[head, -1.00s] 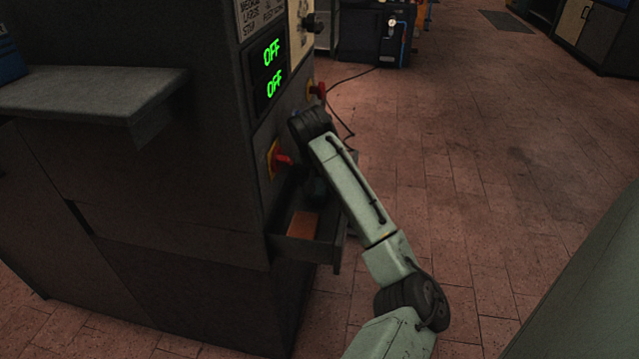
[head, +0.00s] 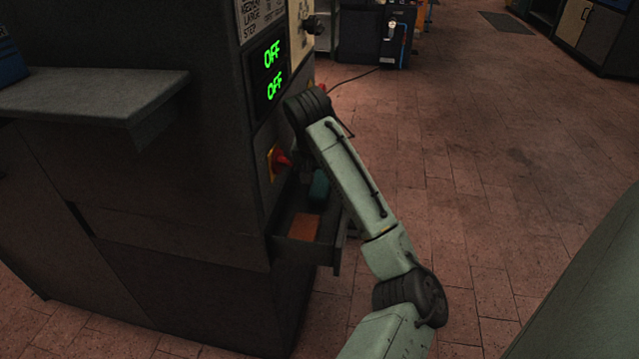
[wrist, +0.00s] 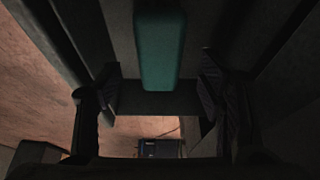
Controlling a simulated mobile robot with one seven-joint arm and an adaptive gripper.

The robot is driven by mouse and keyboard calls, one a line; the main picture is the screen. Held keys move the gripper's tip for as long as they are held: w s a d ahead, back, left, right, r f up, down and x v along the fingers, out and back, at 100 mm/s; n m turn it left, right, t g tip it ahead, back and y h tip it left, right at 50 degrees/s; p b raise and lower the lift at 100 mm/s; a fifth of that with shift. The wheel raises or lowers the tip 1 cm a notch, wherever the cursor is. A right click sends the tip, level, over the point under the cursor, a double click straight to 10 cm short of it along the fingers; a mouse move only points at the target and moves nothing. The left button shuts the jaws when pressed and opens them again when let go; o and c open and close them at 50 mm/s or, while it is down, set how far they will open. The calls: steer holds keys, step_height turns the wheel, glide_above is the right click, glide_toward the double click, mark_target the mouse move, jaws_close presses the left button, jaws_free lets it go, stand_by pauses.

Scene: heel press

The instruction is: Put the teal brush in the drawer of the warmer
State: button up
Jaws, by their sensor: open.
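The teal brush (head: 319,187) lies in the open drawer (head: 308,254) of the warmer (head: 190,150), behind an orange-brown block. In the wrist view the brush (wrist: 160,45) shows as a teal bar between the drawer's dark walls. My gripper (wrist: 160,108) is open, its two fingers apart on either side below the brush, and holds nothing. In the head view my arm hides the gripper and part of the drawer.
The orange-brown block (head: 303,227) sits in the front of the drawer. A red switch (head: 280,160) is on the warmer's face just above it, and a display (head: 270,70) reads OFF twice. A grey shelf (head: 90,95) juts out at left. The tiled floor at right is clear.

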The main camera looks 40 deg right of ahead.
steer(key=p+v, duration=0.1)
steer(key=v, duration=0.4)
steer(key=shift+r, duration=0.3)
steer(key=shift+s+a+r, duration=0.2)
steer(key=shift+a+r, duration=0.1)
steer(key=shift+r, duration=0.3)
